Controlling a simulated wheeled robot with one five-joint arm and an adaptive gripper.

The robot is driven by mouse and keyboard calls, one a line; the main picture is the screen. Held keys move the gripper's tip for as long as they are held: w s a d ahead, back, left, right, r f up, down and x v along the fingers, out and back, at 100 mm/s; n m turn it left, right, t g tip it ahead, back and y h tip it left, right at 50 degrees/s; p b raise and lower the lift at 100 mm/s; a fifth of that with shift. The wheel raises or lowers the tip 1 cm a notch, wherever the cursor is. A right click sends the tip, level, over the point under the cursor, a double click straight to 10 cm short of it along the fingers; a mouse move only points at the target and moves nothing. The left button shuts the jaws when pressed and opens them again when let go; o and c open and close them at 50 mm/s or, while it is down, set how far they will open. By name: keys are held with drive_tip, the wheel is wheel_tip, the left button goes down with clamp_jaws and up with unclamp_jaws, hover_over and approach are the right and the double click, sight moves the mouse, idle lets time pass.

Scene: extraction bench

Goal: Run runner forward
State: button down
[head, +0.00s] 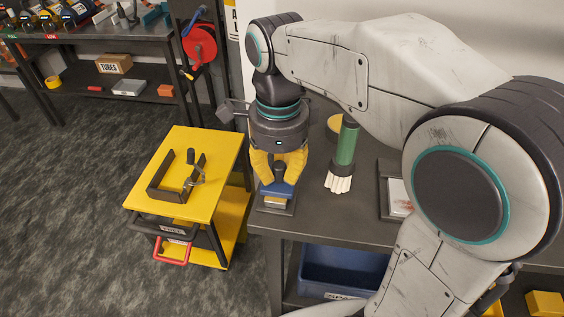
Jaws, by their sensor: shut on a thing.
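My gripper (278,172), with yellow fingers, points down over the left end of the dark bench (318,221). It is shut on a blue piece (278,189), which looks like the runner. The fingers hide its upper part. Just below the blue piece is a small tan block (274,200) on a dark flat base (276,210) near the bench's front edge. I cannot tell whether the blue piece touches the tan block.
A green cylinder with white sticks (345,150) stands right of the gripper, with a yellow round thing (335,124) behind it. A dark tray (390,200) lies farther right. A yellow cart (220,145) carrying a clamp (190,175) stands left, across a narrow gap.

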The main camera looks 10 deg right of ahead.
sight(278, 167)
drive_tip(key=shift+s+f, duration=0.15)
drive_tip(key=shift+s, duration=0.05)
drive_tip(key=c, duration=1.5)
unclamp_jaws()
drive_tip(key=shift+o, duration=1.4)
drive_tip(key=shift+s+a, duration=0.1)
drive_tip(key=shift+a, duration=0.15)
drive_tip(key=shift+o, duration=0.9)
drive_tip(key=shift+d, duration=0.1)
drive_tip(key=shift+r, duration=0.2)
wheel_tip(278, 167, up, 12)
drive_tip(key=shift+f, duration=0.1)
